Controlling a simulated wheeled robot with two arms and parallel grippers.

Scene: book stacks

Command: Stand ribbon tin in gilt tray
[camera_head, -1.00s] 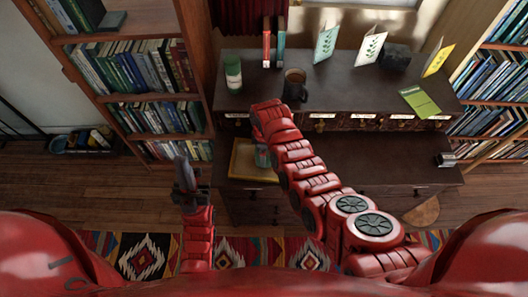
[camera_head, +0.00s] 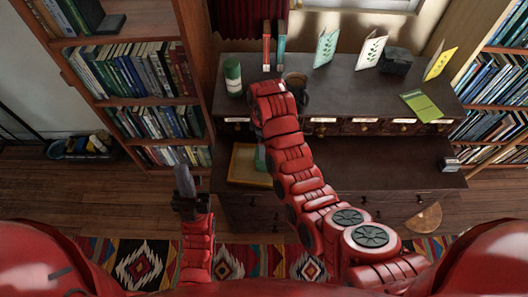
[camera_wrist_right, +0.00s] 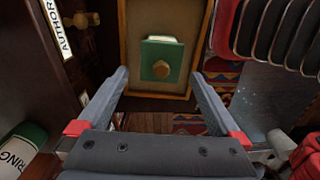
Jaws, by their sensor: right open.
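The gilt tray (camera_head: 236,163) lies on the lower desk top, partly behind my right arm; it also shows in the right wrist view (camera_wrist_right: 187,28). A green square tin (camera_wrist_right: 162,58) with a brass knob, which looks like the ribbon tin, stands inside the tray. In the head view only a sliver of the tin (camera_head: 261,158) shows beside my arm. My right gripper (camera_wrist_right: 157,76) is open, its fingers apart on the near side of the tin and not closed on it. My left gripper (camera_head: 184,181) hangs away from the desk; its finger gap is not clear.
A green and white canister (camera_head: 233,77) and a dark mug (camera_head: 296,82) stand on the raised desk shelf, the mug close to my right arm. Small labelled drawers (camera_head: 365,127) run below the shelf. The lower desk top (camera_head: 385,160) right of my arm is mostly clear.

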